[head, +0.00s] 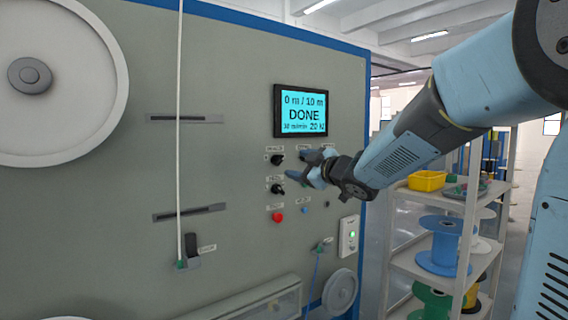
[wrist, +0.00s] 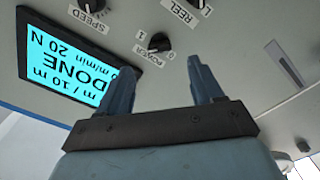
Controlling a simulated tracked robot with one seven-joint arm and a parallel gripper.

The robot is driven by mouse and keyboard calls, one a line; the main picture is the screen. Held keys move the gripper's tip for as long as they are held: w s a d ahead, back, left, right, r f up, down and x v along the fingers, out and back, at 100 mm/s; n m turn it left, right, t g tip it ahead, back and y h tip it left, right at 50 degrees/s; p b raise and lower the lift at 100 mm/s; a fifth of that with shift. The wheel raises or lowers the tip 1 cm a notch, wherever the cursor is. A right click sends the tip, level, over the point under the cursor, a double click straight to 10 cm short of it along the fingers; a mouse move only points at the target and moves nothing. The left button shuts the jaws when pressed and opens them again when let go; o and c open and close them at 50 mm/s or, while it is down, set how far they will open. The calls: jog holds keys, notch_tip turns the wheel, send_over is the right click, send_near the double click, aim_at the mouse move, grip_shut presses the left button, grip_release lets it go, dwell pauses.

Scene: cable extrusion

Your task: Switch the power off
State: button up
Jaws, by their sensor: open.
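The power switch is a small black rotary knob (wrist: 159,42) on the grey machine panel, marked POWER, 1 and 0. In the wrist view the writing is upside down, and I cannot clearly tell which mark the knob points at. My gripper (wrist: 160,66) is open and empty, its two fingers pointing at the panel on either side of the knob's line, with the knob seen just beyond the tips. The display (head: 301,111) is lit and reads DONE.
Two black knobs (head: 277,159) sit left of my gripper, with a red button (head: 277,217) below. A white cable (head: 179,120) hangs down the panel at left. A green-lit box (head: 348,236) is at the panel's right edge. Shelves with spools (head: 444,245) stand at right.

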aim_at(281, 161)
jog(key=x, duration=0.7)
jog(key=shift+w+a, duration=0.1)
jog(key=shift+w, duration=0.15)
jog(key=shift+c, duration=0.2)
jog(key=c, duration=1)
